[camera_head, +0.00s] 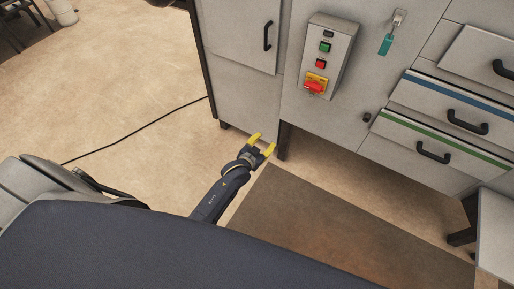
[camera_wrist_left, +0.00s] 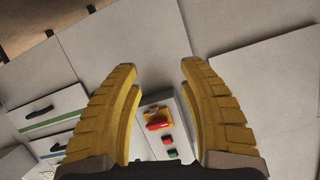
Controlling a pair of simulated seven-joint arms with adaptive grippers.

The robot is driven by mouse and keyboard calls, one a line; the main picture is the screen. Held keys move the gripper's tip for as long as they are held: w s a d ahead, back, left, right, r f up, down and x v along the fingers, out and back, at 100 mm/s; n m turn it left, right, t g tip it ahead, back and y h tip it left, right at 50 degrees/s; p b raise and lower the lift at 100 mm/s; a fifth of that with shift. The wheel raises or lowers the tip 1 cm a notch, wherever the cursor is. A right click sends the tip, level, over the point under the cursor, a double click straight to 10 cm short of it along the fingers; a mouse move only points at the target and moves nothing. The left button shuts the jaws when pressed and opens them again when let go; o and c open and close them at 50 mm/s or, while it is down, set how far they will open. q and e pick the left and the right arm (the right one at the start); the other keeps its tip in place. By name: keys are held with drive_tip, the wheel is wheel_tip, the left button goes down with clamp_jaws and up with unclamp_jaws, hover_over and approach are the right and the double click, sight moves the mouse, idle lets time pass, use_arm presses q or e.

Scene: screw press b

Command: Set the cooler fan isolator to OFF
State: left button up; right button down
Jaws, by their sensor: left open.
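The isolator is a red rotary handle (camera_head: 313,87) on a yellow plate, low on a grey control box (camera_head: 327,55) on the cabinet front. The handle also shows in the left wrist view (camera_wrist_left: 157,122), between my fingers in the picture and lying roughly across the plate. I cannot read any position marking on it. My left gripper (camera_head: 262,142), with yellow fingers, is open and empty, below and left of the box in the head view and apart from it. Its fingers (camera_wrist_left: 158,68) stand wide apart in the wrist view. My right gripper is not in view.
Above the isolator are a red button (camera_head: 320,64) and a green button (camera_head: 325,48). A key with a teal tag (camera_head: 386,44) hangs right of the box. Drawers with black handles (camera_head: 467,122) are at the right. A brown mat (camera_head: 340,225) lies on the floor; a black cable (camera_head: 140,130) runs left.

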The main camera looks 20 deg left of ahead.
use_arm(q)
drive_tip(key=shift+s+a+f+n, duration=0.15)
drive_tip(key=shift+s+f+n, duration=0.2)
drive_tip(key=shift+f+n, duration=0.2)
drive_tip(key=shift+s+a+f+n, duration=0.1)
drive_tip(key=shift+s+f+n, duration=0.3)
drive_tip(key=shift+f, duration=0.2)
idle(1.5)
